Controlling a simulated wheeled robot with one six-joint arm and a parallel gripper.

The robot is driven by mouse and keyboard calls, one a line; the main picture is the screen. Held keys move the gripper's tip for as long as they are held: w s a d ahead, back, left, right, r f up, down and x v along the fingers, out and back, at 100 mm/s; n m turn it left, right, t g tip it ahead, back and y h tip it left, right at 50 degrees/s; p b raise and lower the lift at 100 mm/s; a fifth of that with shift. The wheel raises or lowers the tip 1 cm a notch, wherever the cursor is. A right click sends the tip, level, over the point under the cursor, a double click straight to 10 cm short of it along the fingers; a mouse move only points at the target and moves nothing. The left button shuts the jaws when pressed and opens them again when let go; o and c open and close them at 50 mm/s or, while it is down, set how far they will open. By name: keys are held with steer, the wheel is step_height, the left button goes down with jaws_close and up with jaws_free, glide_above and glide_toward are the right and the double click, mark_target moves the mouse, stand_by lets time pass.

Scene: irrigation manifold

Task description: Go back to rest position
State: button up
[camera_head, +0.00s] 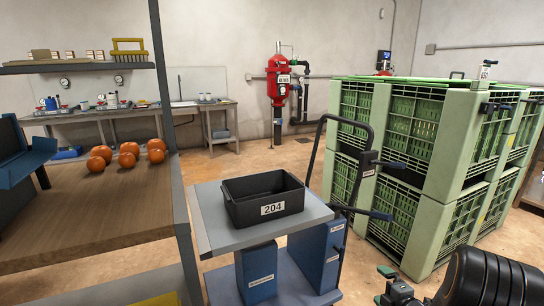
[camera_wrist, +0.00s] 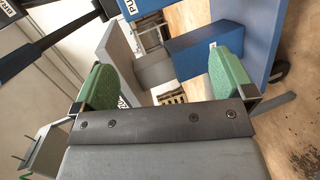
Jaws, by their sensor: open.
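My gripper (camera_wrist: 165,78) shows in the wrist view with its two green finger pads wide apart and nothing held between them. In the head view my gripper (camera_head: 386,285) is low at the bottom right, right of the cart and in front of the green crates. A grey-topped cart (camera_head: 217,237) stands apart from it to the left, with a black bin marked 204 (camera_head: 268,209) on top.
Stacked green crates (camera_head: 435,145) stand on the right. A wooden bench (camera_head: 95,215) with several orange fruits (camera_head: 128,160) is on the left. A red tank (camera_head: 279,82) stands by the back wall.

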steer(key=s+a+r+m+g+h+p, duration=0.1)
steer(key=a+r+m+g+h+p, duration=0.15)
steer(key=r+m+p, duration=0.7)
steer(key=s+a+r+n+g+h+p, duration=0.1)
steer(key=r+h+p, duration=0.3)
steer(key=r, duration=1.2)
steer(key=s+a+r+m+g+y+p, duration=0.1)
steer(key=s+a+r+m+g+p, duration=0.2)
steer(key=s+a+r+m+p, duration=0.2)
steer(key=s+a+r+m+g+y+p, duration=0.2)
steer(key=s+a+r+m+g+p, duration=0.2)
steer(key=s+a+r+p, duration=0.5)
steer(key=s+r+m+p, duration=0.2)
steer(key=s+r, duration=0.2)
steer(key=r, duration=0.2)
steer(key=shift+s+a+p, duration=0.2)
steer(key=shift+s+p, duration=0.05)
steer(key=shift+p, duration=0.1)
